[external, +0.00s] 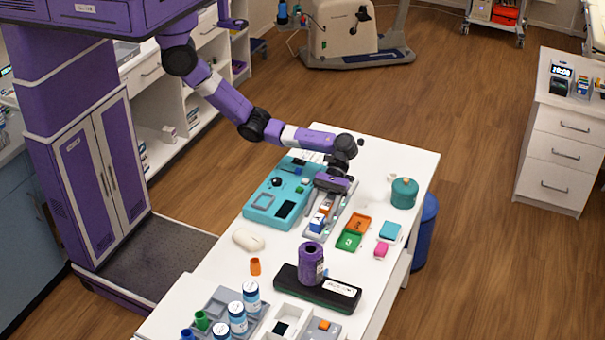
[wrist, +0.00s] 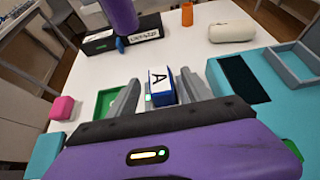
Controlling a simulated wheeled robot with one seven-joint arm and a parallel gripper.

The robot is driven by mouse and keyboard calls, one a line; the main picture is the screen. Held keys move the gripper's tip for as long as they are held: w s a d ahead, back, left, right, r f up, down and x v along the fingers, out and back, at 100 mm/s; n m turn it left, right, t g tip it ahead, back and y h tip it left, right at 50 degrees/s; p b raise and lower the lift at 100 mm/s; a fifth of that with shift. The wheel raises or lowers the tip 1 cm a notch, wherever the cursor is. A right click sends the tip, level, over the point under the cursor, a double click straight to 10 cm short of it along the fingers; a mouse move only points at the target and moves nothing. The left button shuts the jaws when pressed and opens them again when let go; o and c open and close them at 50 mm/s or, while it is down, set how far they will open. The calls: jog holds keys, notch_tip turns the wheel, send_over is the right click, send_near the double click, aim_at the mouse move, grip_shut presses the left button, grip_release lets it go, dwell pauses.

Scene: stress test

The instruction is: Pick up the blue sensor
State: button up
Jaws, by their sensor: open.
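The blue sensor (wrist: 163,97) is a small blue block with a white face marked "A". In the wrist view it sits between the two grey fingers of my gripper (wrist: 160,84), with a gap on each side. In the external view the blue sensor (external: 317,224) is near the middle of the white table, in or beside a grey holder. My gripper (external: 329,207) is open, pointing down just behind it. My gripper's purple body hides the near part of the scene in the wrist view.
A teal device (external: 272,205) lies left of my gripper. Green (external: 349,242) and orange (external: 358,223) trays lie to its right, with a teal canister (external: 404,192) beyond. A purple cylinder (external: 311,264) stands on a black box (external: 340,295) in front. A white mouse-shaped object (external: 248,240) lies left.

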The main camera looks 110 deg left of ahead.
grip_shut()
jog(key=shift+r, duration=0.1)
